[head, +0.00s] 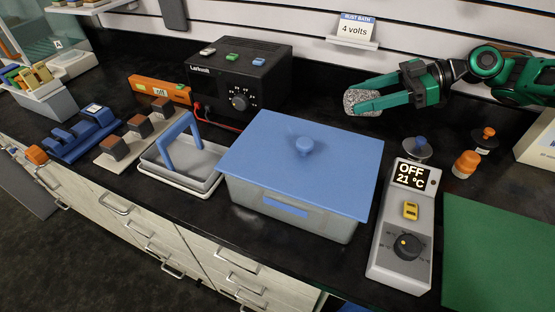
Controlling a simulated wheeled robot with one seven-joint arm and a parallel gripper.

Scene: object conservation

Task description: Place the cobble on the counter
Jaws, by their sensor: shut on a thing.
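My gripper (362,102) is at the upper right of the head view, its green fingers pointing left. It is shut on the cobble (356,102), a speckled grey stone. The cobble is held in front of the back wall, apparently above the black counter (325,118); its exact height is hard to tell. The fingers cover part of the stone.
A lidded blue tub (300,165) stands at the front centre. A controller reading OFF (402,225) and a green mat (500,255) lie to its right. A black power supply (238,80) stands behind.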

